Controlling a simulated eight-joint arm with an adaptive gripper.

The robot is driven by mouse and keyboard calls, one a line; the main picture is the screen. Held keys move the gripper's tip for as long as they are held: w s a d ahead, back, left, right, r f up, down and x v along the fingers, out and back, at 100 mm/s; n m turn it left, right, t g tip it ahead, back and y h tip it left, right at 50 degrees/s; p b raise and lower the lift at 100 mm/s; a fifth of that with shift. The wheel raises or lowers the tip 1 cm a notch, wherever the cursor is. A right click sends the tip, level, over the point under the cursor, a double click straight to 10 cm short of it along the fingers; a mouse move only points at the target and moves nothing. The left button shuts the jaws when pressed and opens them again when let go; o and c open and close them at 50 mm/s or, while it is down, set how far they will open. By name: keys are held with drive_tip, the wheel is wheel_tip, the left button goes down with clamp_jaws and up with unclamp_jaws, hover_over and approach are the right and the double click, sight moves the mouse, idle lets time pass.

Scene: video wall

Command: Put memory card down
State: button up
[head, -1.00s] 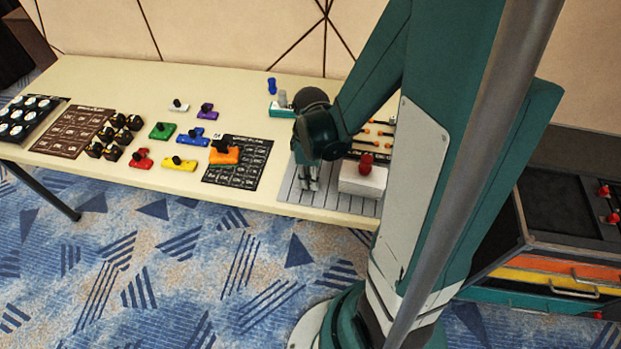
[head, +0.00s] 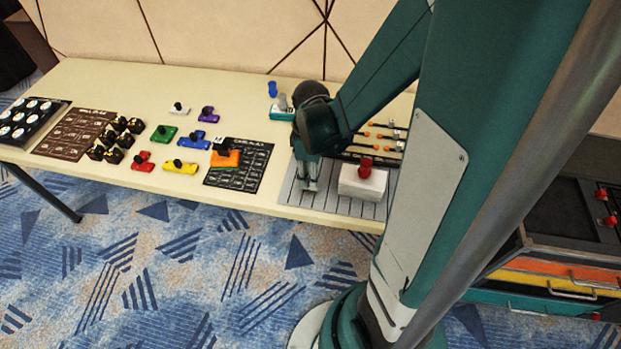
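My gripper (head: 308,184) points down over the left part of a grey slatted mat (head: 340,207) near the table's front edge. Its fingers are small and partly hidden by my wrist, so I cannot tell whether they are open or shut, or whether they hold a card. I cannot make out a memory card for certain. A white block with a red knob (head: 362,184) sits on the mat, to the right of my gripper and apart from it.
Left of the mat lies a black grid board (head: 252,178) with an orange knobbed piece (head: 225,159) on its left side. Several coloured knobbed pieces, a brown grid board (head: 75,133) and a black tray (head: 30,122) lie farther left. A rack of rods (head: 385,137) stands behind the block.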

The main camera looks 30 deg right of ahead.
wheel_tip(320, 180, up, 9)
drive_tip(key=p, duration=0.2)
idle(0.4)
drive_tip(key=shift+r, duration=0.2)
idle(0.5)
drive_tip(key=s+a+r+m+t, duration=0.2)
drive_tip(key=a+r+m+t, duration=0.1)
drive_tip(key=a+r, duration=0.3)
drive_tip(key=s+a+r+m+t, duration=0.2)
drive_tip(key=a+r+m+t, duration=0.2)
drive_tip(key=r, duration=0.6)
drive_tip(key=shift+a+r+m, duration=0.35)
drive_tip(key=shift+a+m, duration=0.5)
drive_tip(key=shift+m, duration=0.15)
idle(0.7)
